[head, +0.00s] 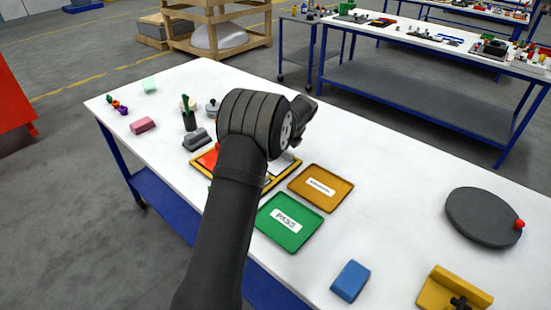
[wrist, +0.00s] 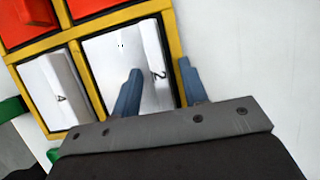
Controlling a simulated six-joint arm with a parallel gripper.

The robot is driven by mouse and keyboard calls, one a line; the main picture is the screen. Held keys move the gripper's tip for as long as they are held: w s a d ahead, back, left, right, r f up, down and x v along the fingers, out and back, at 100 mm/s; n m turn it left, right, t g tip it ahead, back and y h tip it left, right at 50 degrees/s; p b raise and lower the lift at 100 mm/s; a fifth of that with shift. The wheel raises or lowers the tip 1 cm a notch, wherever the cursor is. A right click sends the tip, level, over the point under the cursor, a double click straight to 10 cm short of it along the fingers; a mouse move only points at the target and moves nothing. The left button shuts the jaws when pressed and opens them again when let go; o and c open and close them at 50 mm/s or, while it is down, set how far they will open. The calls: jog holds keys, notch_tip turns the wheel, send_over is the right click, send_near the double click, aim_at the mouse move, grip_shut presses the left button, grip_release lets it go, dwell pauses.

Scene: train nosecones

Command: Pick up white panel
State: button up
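A yellow-framed tray (wrist: 88,85) with compartments fills the upper left of the wrist view; in the head view the tray (head: 272,184) is partly hidden behind my arm. One white panel (wrist: 105,55) with a raised strip and a dark mark lies in the lower right compartment. Another white panel (wrist: 50,95) marked "A" lies in the compartment to its left. My gripper (wrist: 160,66) is open, with blue fingers apart. The left finger overlaps the right-hand white panel, and the right finger is by the frame's right edge. Whether they touch anything, I cannot tell.
Red panels (wrist: 28,18) fill the upper compartments. A green PASS tray (head: 286,238) and an orange labelled tray (head: 335,182) lie beside the frame. A blue block (head: 350,281), a yellow fixture (head: 450,292) and a dark round disc (head: 482,215) stand further right on the white table (head: 410,225).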

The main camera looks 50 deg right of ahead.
grip_shut()
jog(key=shift+r, duration=0.1)
